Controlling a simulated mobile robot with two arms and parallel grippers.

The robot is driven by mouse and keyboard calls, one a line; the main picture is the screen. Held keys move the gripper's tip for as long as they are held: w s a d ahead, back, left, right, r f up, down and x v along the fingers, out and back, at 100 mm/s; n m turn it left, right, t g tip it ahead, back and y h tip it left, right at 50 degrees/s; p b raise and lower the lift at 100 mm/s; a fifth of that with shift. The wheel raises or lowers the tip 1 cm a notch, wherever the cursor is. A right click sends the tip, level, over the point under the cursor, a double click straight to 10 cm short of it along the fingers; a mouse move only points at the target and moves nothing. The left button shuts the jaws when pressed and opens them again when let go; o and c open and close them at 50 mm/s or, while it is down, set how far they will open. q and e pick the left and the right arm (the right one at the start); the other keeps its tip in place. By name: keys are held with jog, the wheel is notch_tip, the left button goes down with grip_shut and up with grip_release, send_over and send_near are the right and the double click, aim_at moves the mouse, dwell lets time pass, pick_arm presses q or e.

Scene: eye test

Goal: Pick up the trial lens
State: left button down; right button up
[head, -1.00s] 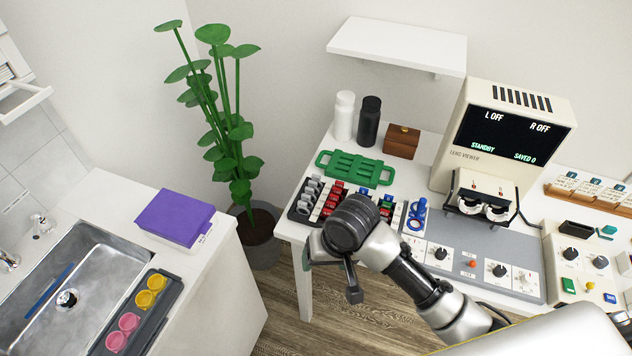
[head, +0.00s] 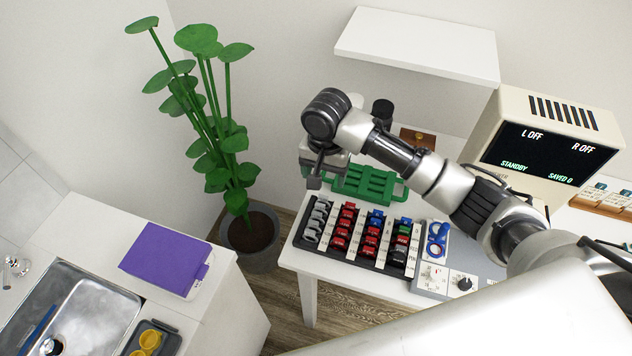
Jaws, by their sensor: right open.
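A dark lens rack (head: 336,257) lies at the front left of the white table. It holds rows of small trial lenses with red (head: 343,225), blue, green and dark tabs, and a column of grey ring-shaped pieces (head: 315,223) at its left. Which one the task means I cannot tell. My right gripper (head: 326,174) is above the table, behind and above the rack's left end, pointing down. It is open with nothing seen in it, and it is apart from the lenses. My left gripper is out of view.
A green tray with handles (head: 368,184) lies behind the rack. Blue-and-white pieces (head: 437,238) stand right of it. The lens viewer (head: 550,140) reads L OFF, R OFF. My right arm hides the table's middle. A plant (head: 215,130) and purple box (head: 165,255) are left.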

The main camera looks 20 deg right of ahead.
aim_at(324, 196)
jog(key=shift+f, duration=0.95)
jog(key=f, duration=0.2)
jog(key=shift+s+f, duration=0.35)
jog(key=shift+f, duration=0.35)
jog(key=f, duration=0.3)
jog(key=f+p, duration=0.1)
jog(key=f, duration=0.1)
jog(key=shift+w, duration=0.3)
jog(key=shift+c, duration=0.6)
jog(key=c, duration=0.5)
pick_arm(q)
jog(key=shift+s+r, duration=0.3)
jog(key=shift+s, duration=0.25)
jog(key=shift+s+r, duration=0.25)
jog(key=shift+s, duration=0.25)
pick_arm(e)
jog(key=c, duration=0.4)
